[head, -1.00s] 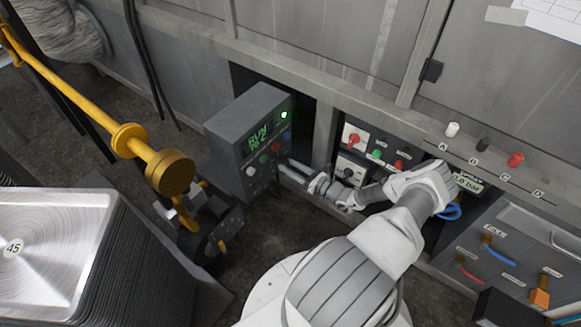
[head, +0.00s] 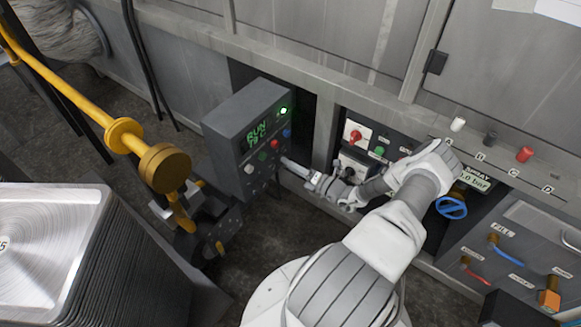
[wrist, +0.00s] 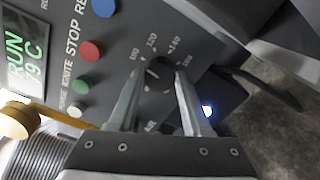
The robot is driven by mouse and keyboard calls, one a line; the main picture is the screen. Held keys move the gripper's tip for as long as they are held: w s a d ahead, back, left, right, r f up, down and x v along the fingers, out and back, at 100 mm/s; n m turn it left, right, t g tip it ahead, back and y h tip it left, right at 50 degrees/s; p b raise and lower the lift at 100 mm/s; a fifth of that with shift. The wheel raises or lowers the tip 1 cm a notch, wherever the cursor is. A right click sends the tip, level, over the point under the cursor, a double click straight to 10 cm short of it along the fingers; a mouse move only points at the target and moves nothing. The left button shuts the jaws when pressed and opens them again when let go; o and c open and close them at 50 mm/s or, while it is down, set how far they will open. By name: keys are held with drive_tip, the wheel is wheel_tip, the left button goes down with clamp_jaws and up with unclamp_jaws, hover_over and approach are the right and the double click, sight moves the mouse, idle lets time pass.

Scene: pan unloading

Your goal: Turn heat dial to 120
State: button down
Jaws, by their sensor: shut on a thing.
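The heat dial (wrist: 158,72) is a dark round knob on the face of the grey control box (head: 240,125). A printed scale with 120 among its numbers surrounds it in the wrist view. My gripper (wrist: 159,80) has one finger on each side of the knob and is shut on it. A pale mark shows on the knob, but I cannot read its exact setting. In the head view my gripper (head: 288,165) reaches the box's right side and the dial is hidden. The green display (wrist: 22,58) shows RUN above a temperature only partly readable.
Red (wrist: 90,50), green (wrist: 82,87) and white buttons sit beside the dial. A yellow pipe (head: 125,140) and a stack of metal pans (head: 50,235) stand left. A valve panel with a blue wheel (head: 452,207) is right of my arm.

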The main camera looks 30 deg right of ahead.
drive_tip(key=shift+m+b, duration=0.9)
drive_tip(key=shift+m, duration=2.7)
drive_tip(key=shift+c, duration=1.7)
unclamp_jaws()
drive_tip(key=p+v, duration=0.3)
drive_tip(key=v, duration=1.4)
drive_tip(key=shift+s+d, duration=0.15)
drive_tip(key=shift+s, duration=0.05)
